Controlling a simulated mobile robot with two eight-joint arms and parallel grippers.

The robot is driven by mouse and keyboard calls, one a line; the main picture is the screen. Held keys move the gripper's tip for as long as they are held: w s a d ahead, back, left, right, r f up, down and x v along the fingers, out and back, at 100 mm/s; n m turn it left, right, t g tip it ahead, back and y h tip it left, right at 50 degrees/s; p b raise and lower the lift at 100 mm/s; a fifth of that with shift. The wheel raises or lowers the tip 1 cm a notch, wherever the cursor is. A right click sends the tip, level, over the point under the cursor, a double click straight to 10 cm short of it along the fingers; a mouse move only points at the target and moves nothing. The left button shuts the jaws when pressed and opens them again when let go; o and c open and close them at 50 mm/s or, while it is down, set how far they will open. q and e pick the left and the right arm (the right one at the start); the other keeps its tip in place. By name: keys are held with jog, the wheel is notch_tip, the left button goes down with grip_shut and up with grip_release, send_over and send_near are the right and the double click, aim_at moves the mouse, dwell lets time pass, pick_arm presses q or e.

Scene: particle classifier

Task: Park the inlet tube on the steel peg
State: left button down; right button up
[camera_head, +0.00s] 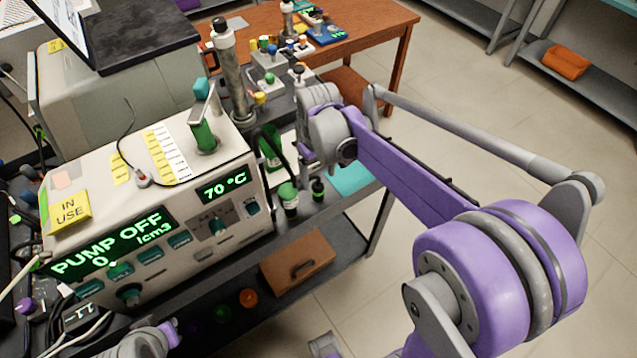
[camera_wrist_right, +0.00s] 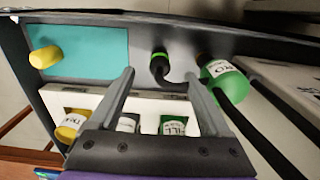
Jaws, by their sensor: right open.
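In the head view the tube (camera_head: 268,140) curves down to the green-capped bottle (camera_head: 287,192) beside the classifier. My right gripper (camera_wrist_right: 160,78) is open and empty. Its fingers point towards a small black-topped item with a green band (camera_wrist_right: 160,66), which appears between the fingertips; contact cannot be told. The tube and green-capped bottle lie just right of the right finger in the wrist view. I cannot pick out the steel peg for certain.
The classifier (camera_head: 150,215) reads PUMP OFF and stands left of the gripper, with a steel column (camera_head: 232,75) behind.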

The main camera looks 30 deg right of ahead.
aim_at(318, 188)
jog(key=shift+r, duration=2.3)
jog(key=shift+s+a, duration=0.15)
jog(key=shift+s, duration=0.1)
jog(key=s+a+f+t+p, duration=0.1)
jog(key=s+a+t, duration=0.1)
jog(key=s, duration=0.5)
jog(key=s+a+f+m+t+p, duration=0.1)
jog(key=s+a+f+t, duration=0.1)
jog(key=s, duration=0.5)
jog(key=shift+s+a+f+t, duration=0.35)
jog(key=shift+a+t, duration=0.35)
jog(key=shift+a, duration=0.55)
